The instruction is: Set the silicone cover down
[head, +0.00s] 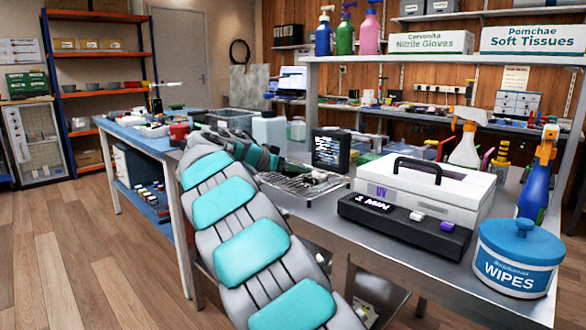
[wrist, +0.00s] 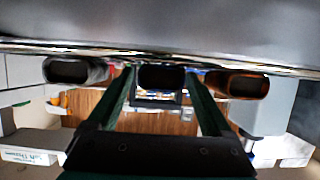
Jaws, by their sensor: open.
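My gripper (wrist: 159,80) is open in the wrist view, its two dark green fingers spread. A dark, rounded, hollow-looking piece (wrist: 160,77) shows between the fingertips; contact cannot be told. A grey piece (wrist: 62,71) is to its left and a brown-orange piece (wrist: 252,85) to its right, both outside the fingers. Which of these is the silicone cover cannot be told. In the head view my gripper (head: 262,157) is by a wire rack (head: 298,188) with small pale things on it; my arm hides part of this area.
Right of the rack stands a white UV box (head: 435,192) with a black handle, a timer bar (head: 400,225) in front. A blue wipes tub (head: 519,258) is at the front right. A dark screen (head: 331,150) and a pale bottle (head: 269,130) stand behind the rack.

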